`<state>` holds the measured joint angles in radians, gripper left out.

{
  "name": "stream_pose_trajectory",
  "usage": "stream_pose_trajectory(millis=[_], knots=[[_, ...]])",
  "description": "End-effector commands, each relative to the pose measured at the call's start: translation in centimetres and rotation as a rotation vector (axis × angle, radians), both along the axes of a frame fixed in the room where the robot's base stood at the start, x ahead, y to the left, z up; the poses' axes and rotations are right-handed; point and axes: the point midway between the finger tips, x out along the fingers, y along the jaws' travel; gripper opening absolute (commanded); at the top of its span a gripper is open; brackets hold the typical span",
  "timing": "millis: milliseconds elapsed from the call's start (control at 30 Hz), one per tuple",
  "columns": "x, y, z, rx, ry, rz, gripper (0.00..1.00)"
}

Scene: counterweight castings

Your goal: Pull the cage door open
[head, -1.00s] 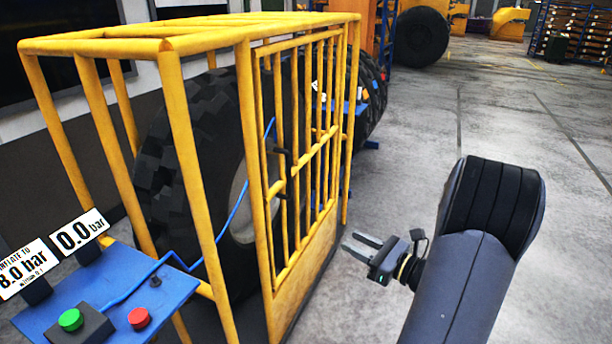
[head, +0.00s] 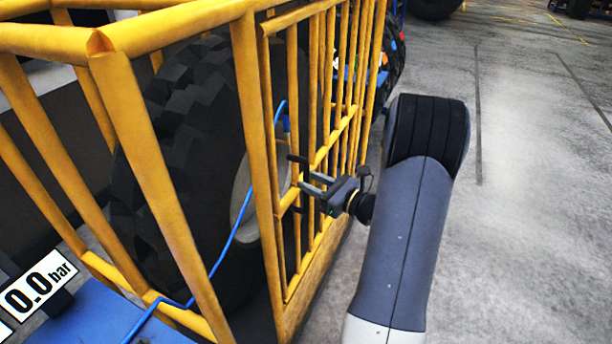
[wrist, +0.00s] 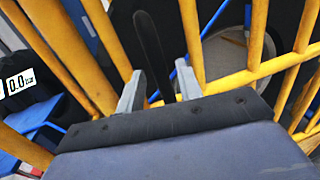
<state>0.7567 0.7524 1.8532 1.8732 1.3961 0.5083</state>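The yellow barred cage door (head: 318,135) stands in line with the cage side and looks shut. Its black handle (head: 298,159) sticks out near the door's left edge. In the wrist view the handle (wrist: 151,50) is a dark upright bar between my two fingers. My gripper (head: 309,184) is at the door, reaching in from the right. In the wrist view its grey fingers (wrist: 161,85) are apart, with a gap on each side of the bar. I cannot tell how deep the handle sits between them.
A big black tyre (head: 180,130) stands inside the yellow cage, with a blue hose (head: 237,225) running to it. A blue stand (head: 110,318) with a 0.0 bar display (head: 38,289) is at the lower left. The grey floor (head: 530,200) on the right is clear.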

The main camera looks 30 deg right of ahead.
Motion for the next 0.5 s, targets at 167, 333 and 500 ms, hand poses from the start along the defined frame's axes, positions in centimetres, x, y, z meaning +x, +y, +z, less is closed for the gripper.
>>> stream_pose_trajectory(millis=[167, 333, 500], knots=[[1.7, 0.9, 0.1, -0.001, 0.0, 0.002, 0.34], [2.1, 1.0, 0.0, 0.0, 0.0, 0.0, 0.34], [2.1, 1.0, 0.0, -0.001, 0.0, -0.001, 0.34]])
